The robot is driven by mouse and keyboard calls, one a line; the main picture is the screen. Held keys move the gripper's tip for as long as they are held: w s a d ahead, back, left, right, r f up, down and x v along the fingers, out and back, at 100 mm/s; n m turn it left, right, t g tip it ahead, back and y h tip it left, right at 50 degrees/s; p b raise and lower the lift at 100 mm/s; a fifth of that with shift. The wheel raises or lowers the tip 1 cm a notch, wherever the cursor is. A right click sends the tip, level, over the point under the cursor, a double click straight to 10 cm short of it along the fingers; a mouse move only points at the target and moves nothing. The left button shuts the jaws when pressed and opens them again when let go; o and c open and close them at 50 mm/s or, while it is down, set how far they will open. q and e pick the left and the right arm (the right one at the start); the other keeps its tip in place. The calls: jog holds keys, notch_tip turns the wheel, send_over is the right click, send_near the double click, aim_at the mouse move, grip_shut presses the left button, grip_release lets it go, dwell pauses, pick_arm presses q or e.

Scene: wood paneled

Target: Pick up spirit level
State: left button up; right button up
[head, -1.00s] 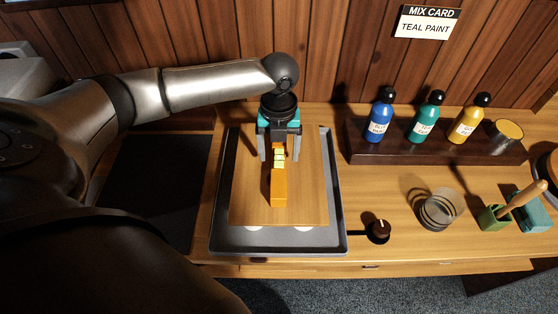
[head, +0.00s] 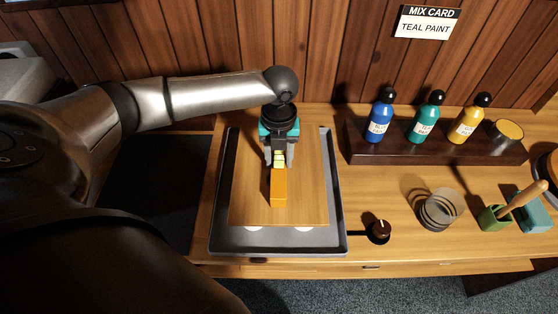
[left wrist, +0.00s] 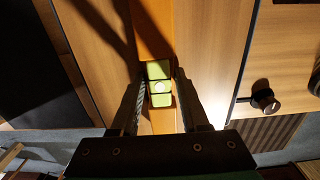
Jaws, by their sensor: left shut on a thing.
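The orange spirit level (head: 279,188) lies lengthwise on a wooden board, with its yellow-green vial section partly between my fingers. It also shows in the left wrist view (left wrist: 154,30), running up the picture, with the vial (left wrist: 159,84) between the fingertips. My left gripper (head: 278,160) points down over the level's middle and is shut on it. In the left wrist view my left gripper (left wrist: 159,95) has a finger on each side of the level. The level's far part is hidden behind the gripper in the head view. My right gripper is not in view.
The wooden board (head: 310,195) rests in a grey tray (head: 225,238) on the workbench. Paint bottles (head: 426,117) stand on a dark rack (head: 360,146) behind.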

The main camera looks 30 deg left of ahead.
aim_at(279, 157)
pick_arm(q)
grip_shut()
jog(key=shift+r, duration=0.1)
notch_tip(279, 157, up, 20)
jog(key=p, duration=0.1)
jog(key=shift+p, duration=0.3)
jog(key=shift+o, duration=1.5)
grip_release()
grip_shut()
